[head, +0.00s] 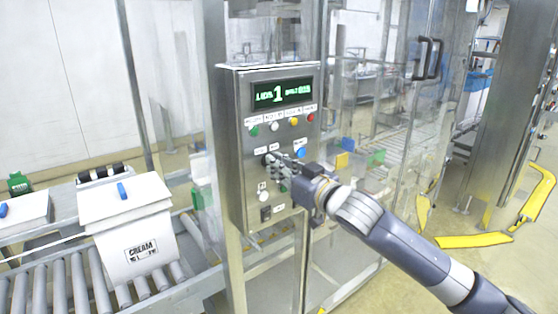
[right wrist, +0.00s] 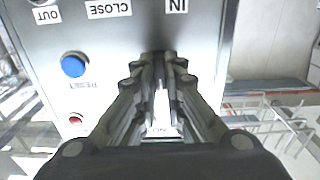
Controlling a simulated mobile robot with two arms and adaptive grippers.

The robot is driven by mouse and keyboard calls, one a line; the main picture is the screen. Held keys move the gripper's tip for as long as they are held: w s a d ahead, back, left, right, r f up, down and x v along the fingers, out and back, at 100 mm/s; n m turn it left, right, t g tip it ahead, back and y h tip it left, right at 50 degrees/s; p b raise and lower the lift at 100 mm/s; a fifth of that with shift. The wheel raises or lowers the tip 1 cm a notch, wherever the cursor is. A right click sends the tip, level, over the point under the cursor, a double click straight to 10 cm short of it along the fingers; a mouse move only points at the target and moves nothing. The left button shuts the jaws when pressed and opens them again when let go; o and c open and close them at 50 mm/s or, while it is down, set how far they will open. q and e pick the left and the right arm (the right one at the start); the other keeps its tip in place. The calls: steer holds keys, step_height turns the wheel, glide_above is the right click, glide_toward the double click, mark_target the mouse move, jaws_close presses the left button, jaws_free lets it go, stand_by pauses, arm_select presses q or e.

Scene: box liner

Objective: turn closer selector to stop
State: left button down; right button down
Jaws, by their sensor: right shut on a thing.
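The grey control panel (head: 240,185) stands upright in the middle of the head view, with a lit green display (head: 283,94) at its top. My right gripper (head: 275,161) reaches in from the right and its fingers are at the panel's middle row of controls. In the right wrist view, my right gripper (right wrist: 160,62) is closed against the panel face beside upside-down labels reading IN, CLOSE and OUT. It is shut on the closer selector, which the fingers almost fully hide, so its pointing direction cannot be read. My left gripper is not in view.
A blue reset button (right wrist: 75,66) sits close beside the fingers; it also shows in the head view (head: 301,153). Several coloured buttons line the panel above. A white cream box (head: 131,240) stands on the roller conveyor (head: 66,283) at left. Clear guard panels are behind.

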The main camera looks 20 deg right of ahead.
steer(key=n+p, duration=0.2)
steer(key=n, duration=0.3)
steer(key=shift+n, duration=0.3)
steer(key=shift+p, duration=0.3)
steer(key=c, duration=1.7)
jaws_free()
steer(key=v, duration=1.2)
